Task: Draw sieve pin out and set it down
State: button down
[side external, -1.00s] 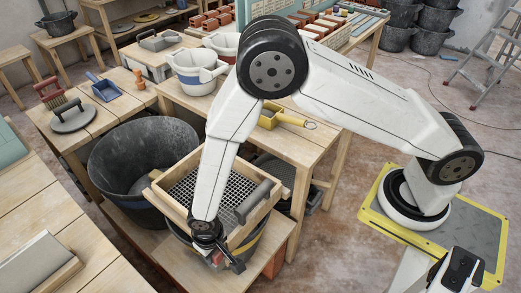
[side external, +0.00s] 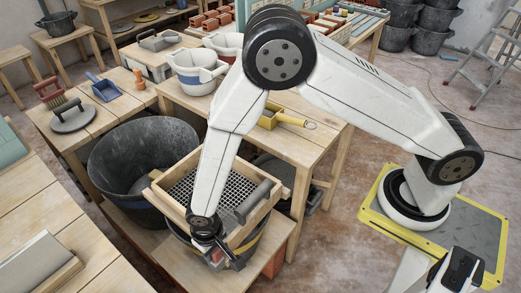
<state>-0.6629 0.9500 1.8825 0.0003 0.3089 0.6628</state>
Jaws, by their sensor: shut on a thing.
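The sieve (side external: 181,199), a wooden frame with a wire mesh (side external: 187,185) and dark handles, sits tilted over a dark bucket (side external: 258,238). My gripper (side external: 222,262) is low at the sieve's near front edge. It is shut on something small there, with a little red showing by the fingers. The sieve pin itself cannot be made out clearly, as the gripper and wrist cover that spot. My forearm hides part of the mesh.
A large black bucket (side external: 113,166) stands left of the sieve.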

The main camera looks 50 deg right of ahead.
jog(key=shift+r, duration=0.9)
dwell(0.3)
jog(key=shift+r, duration=1.8)
jog(key=shift+w+d, duration=0.1)
jog(key=w+d+r, duration=0.2)
jog(key=d+r, duration=0.2)
jog(key=d, duration=0.4)
jog(key=w+d+r, duration=0.2)
jog(key=d+r, duration=0.2)
jog(key=d, duration=0.4)
jog(key=w+d+r, duration=0.3)
jog(key=d+r, duration=0.1)
jog(key=d, duration=0.5)
jog(key=shift+r, duration=0.3)
